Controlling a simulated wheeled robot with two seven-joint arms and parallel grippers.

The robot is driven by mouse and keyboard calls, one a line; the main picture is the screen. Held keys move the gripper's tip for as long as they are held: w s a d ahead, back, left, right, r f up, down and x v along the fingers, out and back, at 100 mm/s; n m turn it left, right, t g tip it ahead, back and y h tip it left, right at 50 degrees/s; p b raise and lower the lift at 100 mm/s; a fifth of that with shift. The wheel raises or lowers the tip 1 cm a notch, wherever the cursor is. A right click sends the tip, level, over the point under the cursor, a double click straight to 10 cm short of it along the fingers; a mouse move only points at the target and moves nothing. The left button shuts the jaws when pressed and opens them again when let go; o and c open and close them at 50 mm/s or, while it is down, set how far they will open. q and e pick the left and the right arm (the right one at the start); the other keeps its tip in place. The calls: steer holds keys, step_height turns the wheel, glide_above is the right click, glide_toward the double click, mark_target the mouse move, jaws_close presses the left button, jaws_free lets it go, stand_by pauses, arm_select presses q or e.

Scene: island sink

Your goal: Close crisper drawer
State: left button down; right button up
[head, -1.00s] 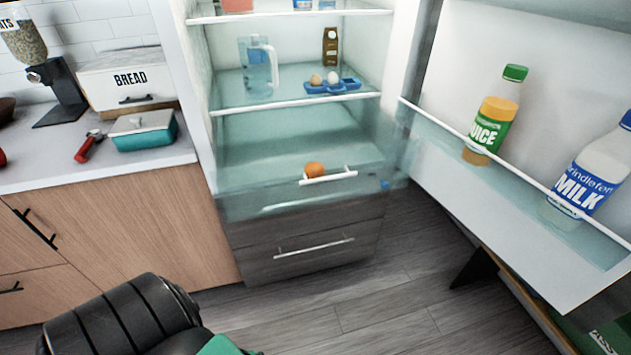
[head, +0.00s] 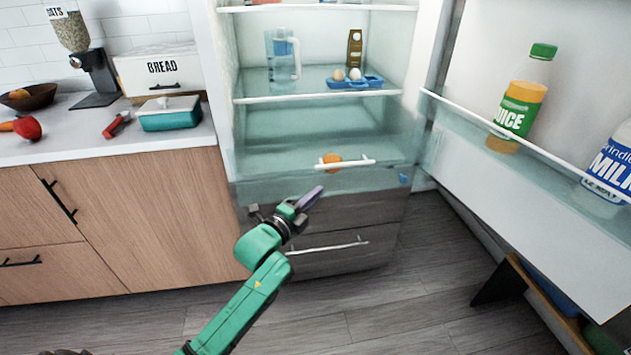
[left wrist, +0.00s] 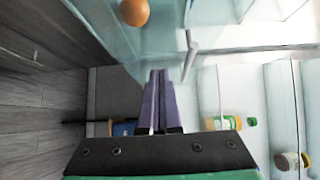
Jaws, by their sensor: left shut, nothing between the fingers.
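The crisper drawer (head: 290,182) is a clear bin low in the open fridge, with a white bar handle (head: 346,162) on its front. It appears pulled out past the shelf above. An orange (head: 332,160) shows behind the handle and also in the left wrist view (left wrist: 134,12). My left gripper (head: 312,197) is shut and empty, its purple fingers in front of and below the handle. In the left wrist view the fingers (left wrist: 159,76) are together, with the handle (left wrist: 190,55) close by on the right; contact cannot be told. My right gripper is not in view.
The open fridge door (head: 530,165) stands on the right, holding a juice bottle (head: 520,105) and a milk bottle (head: 612,165). A grey lower drawer (head: 340,255) sits below the crisper. A wooden cabinet (head: 150,220) flanks the fridge on the left.

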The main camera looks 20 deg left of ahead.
mark_target(326, 173)
arm_select(q)
steer(key=w, duration=0.2)
steer(key=w+a, duration=0.1)
steer(key=w, duration=0.2)
steer(key=shift+w+a, duration=0.15)
steer(key=shift+w, duration=0.15)
steer(key=shift+w+a, duration=0.15)
steer(key=shift+w, duration=0.05)
